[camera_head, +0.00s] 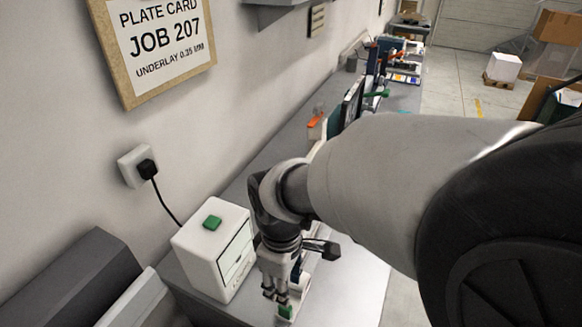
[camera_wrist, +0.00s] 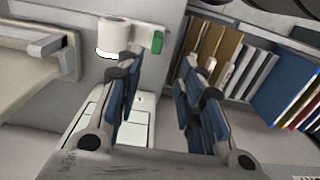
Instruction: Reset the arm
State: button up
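My gripper (camera_head: 283,290) hangs low over the bench at the lower middle of the head view, right beside a white box with a green button. In the wrist view my gripper (camera_wrist: 157,85) shows two blue-padded fingers spread apart, with nothing held between them. A white unit with a green end (camera_wrist: 157,42) lies beyond the fingertips there. In the head view a small green-ended part (camera_head: 285,311) shows just below the fingers; whether they touch it I cannot tell. My arm reaches in from the right and hides part of the bench.
The white box (camera_head: 205,262) stands on the grey bench (camera_head: 405,97) by the wall. A socket with a black plug (camera_head: 147,168) and a job card (camera_head: 160,45) are on the wall. Upright boards (camera_wrist: 240,65) fill a rack at the wrist view's right. The right-hand floor (camera_head: 460,85) has free room.

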jog(key=s+d+r+m+t, duration=0.2)
jog(key=s+d+r+m, duration=0.2)
jog(key=d, duration=0.4)
jog(key=s+d+r+m+t, duration=0.2)
jog(key=s+d+r+m, duration=0.3)
jog(key=d+r+m, duration=0.2)
jog(key=d+m, duration=0.2)
jog(key=shift+s+m+t+b, duration=0.25)
jog(key=shift+m+t+b, duration=0.05)
jog(key=shift+b, duration=0.05)
jog(key=shift+r, duration=0.1)
dwell(2.0)
